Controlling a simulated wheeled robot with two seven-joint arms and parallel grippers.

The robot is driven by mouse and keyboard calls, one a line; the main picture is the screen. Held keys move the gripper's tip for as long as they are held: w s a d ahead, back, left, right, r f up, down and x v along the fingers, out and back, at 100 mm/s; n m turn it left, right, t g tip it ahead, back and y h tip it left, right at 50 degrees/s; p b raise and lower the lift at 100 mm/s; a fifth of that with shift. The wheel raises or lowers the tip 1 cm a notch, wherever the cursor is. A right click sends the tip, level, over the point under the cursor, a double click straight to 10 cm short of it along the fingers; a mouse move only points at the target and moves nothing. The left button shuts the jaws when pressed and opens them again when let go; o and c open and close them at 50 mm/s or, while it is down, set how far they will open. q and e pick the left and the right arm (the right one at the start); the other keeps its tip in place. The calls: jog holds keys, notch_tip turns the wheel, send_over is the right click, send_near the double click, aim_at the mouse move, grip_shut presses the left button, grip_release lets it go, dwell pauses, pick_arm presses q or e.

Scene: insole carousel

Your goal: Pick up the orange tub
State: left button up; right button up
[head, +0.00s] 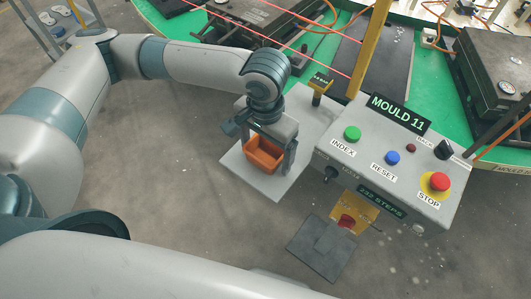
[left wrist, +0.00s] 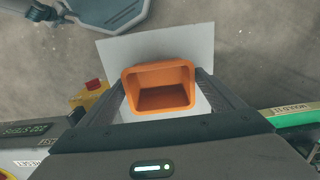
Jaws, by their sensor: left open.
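The orange tub (head: 263,155) stands upright and open-topped on a light grey plate (head: 238,169) beside the control box in the head view. It looks empty in the left wrist view (left wrist: 160,101). My left gripper (head: 268,152) is over the tub with its fingers pointing down. In the left wrist view the two open fingers lie on either side of the tub, close to its walls. I cannot tell whether they touch it. My right gripper is not in view.
A control box (head: 385,155) marked MOULD 11 stands right of the tub. A yellow post (head: 370,47) and the green carousel (head: 345,22) are behind. A foot pedal (head: 325,245) lies on the floor in front. Floor left of the plate is clear.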

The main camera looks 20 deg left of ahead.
aim_at(268, 158)
pick_arm(q)
jog(key=c, duration=1.1)
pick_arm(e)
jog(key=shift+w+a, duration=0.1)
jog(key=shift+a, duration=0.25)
pick_arm(q)
jog(key=shift+r, duration=0.1)
jog(key=shift+r, duration=0.45)
jog(key=r, duration=0.2)
jog(key=r+b, duration=0.1)
jog(key=shift+w+d+r, duration=0.15)
jog(key=shift+w+d, duration=0.05)
jog(key=shift+d, duration=0.1)
jog(key=w+d+r+b, duration=0.2)
jog(key=w+d+r, duration=0.4)
jog(key=d, duration=0.2)
jog(key=shift+w+d+r, duration=0.35)
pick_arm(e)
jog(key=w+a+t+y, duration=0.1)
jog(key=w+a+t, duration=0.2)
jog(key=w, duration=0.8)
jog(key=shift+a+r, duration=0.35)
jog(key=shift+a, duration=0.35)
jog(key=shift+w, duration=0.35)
